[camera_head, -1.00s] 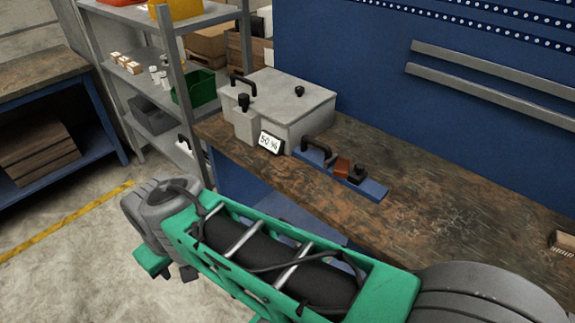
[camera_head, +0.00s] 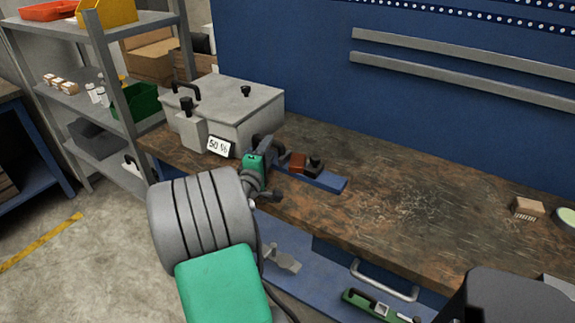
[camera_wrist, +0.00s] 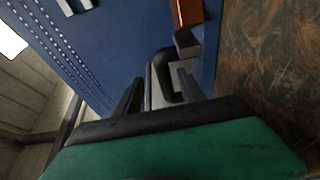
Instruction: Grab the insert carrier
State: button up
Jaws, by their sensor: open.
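The insert carrier is a blue bar (camera_head: 325,181) lying on the workbench, with a reddish-brown block (camera_head: 298,163) and a black knob-like piece on it. In the head view, my gripper (camera_head: 267,147) is at the carrier's left end, where it mostly hides the black handle. In the wrist view, my gripper (camera_wrist: 160,88) is open, and the black handle (camera_wrist: 164,72) shows between its two dark fingers. I cannot tell whether the fingers touch it. The carrier's blue surface (camera_wrist: 211,45) and the orange-brown block (camera_wrist: 186,12) lie beyond.
A grey lidded box (camera_head: 245,108) with a "50 %" sign (camera_head: 221,147) stands just left of the carrier. The blue wall (camera_head: 300,70) rises behind the bench. The bench top (camera_head: 400,205) is clear to the right, up to a small brush (camera_head: 528,206).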

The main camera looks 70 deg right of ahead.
aim_at(273, 144)
jog(key=d, duration=0.5)
jog(key=shift+w+f, duration=0.25)
jog(key=shift+a, duration=0.1)
grip_shut()
dwell(0.8)
jog(key=shift+r, duration=0.2)
